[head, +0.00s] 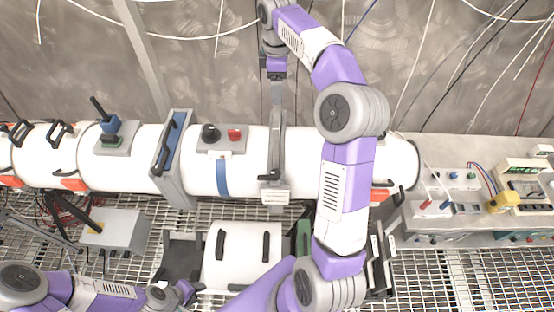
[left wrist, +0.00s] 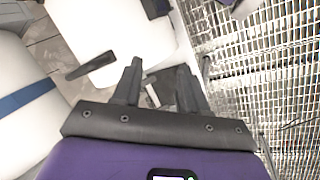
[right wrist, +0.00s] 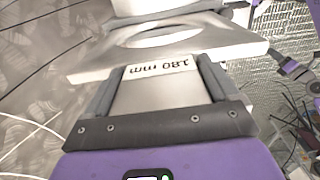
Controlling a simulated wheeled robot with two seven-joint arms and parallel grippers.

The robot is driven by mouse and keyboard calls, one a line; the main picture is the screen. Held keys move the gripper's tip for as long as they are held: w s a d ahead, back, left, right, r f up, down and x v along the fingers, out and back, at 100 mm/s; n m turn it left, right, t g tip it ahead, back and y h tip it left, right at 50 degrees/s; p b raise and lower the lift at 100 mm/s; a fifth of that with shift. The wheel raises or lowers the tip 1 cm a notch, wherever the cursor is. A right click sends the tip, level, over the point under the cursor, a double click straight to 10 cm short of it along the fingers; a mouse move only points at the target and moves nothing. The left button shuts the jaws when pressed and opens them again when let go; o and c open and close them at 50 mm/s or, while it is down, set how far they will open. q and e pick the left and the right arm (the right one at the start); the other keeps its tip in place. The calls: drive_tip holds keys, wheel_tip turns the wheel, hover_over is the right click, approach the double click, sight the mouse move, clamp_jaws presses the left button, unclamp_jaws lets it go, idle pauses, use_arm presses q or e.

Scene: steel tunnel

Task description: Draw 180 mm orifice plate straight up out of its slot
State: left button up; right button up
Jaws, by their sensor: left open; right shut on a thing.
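The 180 mm orifice plate (right wrist: 160,88) is a grey plate with a "180 mm" label on its handle and a large round opening in its broad part. My right gripper (right wrist: 155,75) is shut on that handle. In the head view my right gripper (head: 276,72) is above the white pipe, and the plate (head: 277,105) hangs upright below it, nearly edge-on. The plate's broad part shows in the right wrist view; I cannot tell whether its lower edge is clear of the slot fitting (head: 275,196). My left gripper (head: 182,291) is open and empty, low at the front; its fingers show in the left wrist view (left wrist: 158,88).
A grey flanged frame (head: 174,160) and a blue band stand left on the pipe. A white lid with black handles (head: 240,255) lies in front. A rack of upright plates (head: 382,258) stands partly behind my right arm. A bench with instruments (head: 450,205) is at right.

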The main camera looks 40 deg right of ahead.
drive_tip(key=shift+r, duration=3.1)
